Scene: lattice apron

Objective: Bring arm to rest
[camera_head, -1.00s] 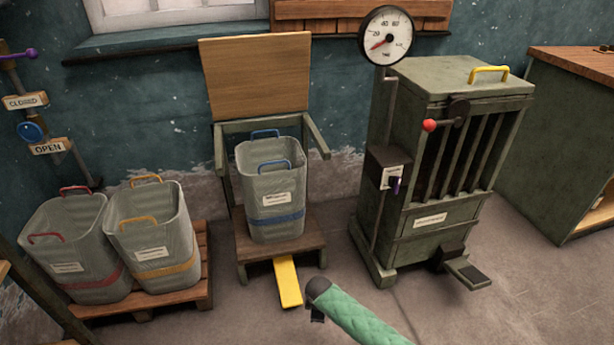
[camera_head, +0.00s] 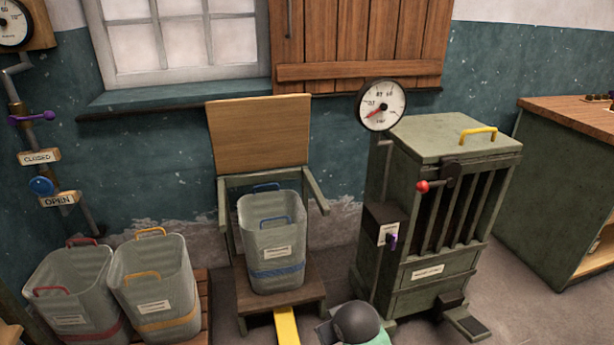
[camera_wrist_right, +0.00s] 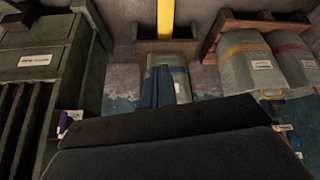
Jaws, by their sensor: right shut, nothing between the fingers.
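My right arm (camera_head: 360,324), with a dark rounded joint and a bit of green sleeve, shows at the bottom edge of the head view, in front of the bin seat and the green cabinet. Its gripper is not clearly visible there. The wrist picture is upside down, with the blue-banded bin (camera_wrist_right: 182,84) behind the fingers. My left gripper is in neither view.
The blue-banded bin (camera_head: 272,248) stands on a wooden seat with a yellow pedal (camera_head: 286,326). Red-handled (camera_head: 70,290) and yellow-handled bins (camera_head: 155,285) stand at left. A green cabinet (camera_head: 425,235) with a gauge (camera_head: 381,105) stands right of centre. Bare floor lies between cabinet and workbench (camera_head: 565,200).

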